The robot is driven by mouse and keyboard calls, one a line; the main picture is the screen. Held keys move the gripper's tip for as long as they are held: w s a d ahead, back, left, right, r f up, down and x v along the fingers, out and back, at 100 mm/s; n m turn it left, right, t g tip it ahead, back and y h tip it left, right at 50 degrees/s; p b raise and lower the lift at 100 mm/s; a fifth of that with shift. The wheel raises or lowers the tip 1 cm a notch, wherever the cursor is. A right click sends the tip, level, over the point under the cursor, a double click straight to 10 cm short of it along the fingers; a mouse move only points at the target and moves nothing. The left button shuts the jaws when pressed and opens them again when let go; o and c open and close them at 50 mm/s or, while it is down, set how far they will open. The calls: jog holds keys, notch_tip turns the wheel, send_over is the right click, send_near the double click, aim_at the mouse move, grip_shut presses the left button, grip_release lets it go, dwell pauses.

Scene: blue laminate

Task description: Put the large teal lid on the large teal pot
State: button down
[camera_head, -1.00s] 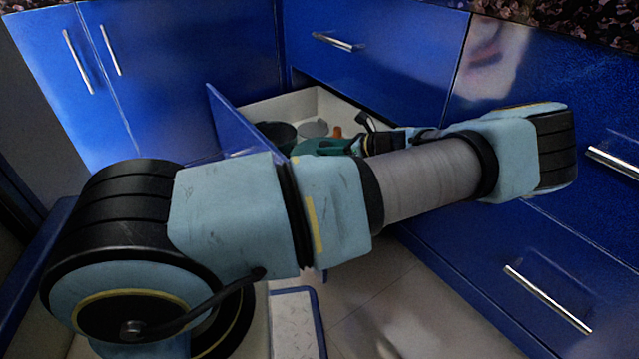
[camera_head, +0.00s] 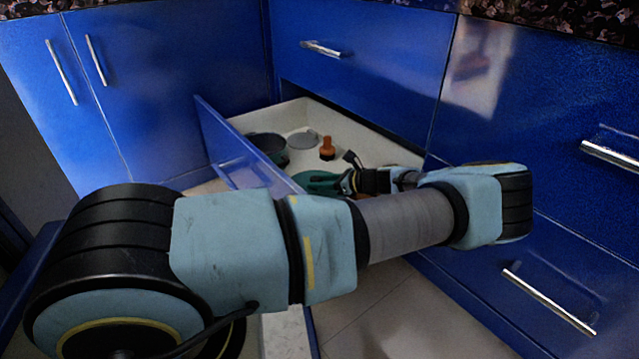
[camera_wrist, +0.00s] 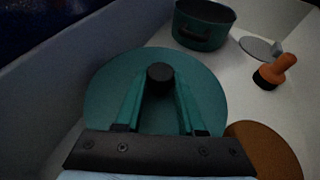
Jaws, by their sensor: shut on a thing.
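The large teal lid (camera_wrist: 105,92) is a round disc with a black knob (camera_wrist: 160,75) on top. My gripper (camera_wrist: 159,88) is shut on the knob, one finger on each side. In the head view the lid (camera_head: 318,184) shows beside my gripper (camera_head: 346,184), partly hidden by my arm, over the open drawer. Whether it touches the drawer floor is unclear. The teal pot (camera_wrist: 202,28) stands upright and open, dark inside, beyond the lid and to its right in the wrist view. In the head view the pot (camera_head: 270,145) sits near the drawer's left side.
An orange object with a black end (camera_wrist: 276,71) and a flat grey lid (camera_wrist: 262,48) lie right of the pot. A brown disc (camera_wrist: 265,148) is close by my gripper's right side. The blue drawer front (camera_head: 235,150) and pale drawer walls (camera_head: 365,135) surround these things.

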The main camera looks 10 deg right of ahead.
jog(key=shift+f, duration=0.2)
jog(key=c, duration=0.5)
grip_release()
jog(key=shift+f+b, duration=0.15)
jog(key=shift+b, duration=0.3)
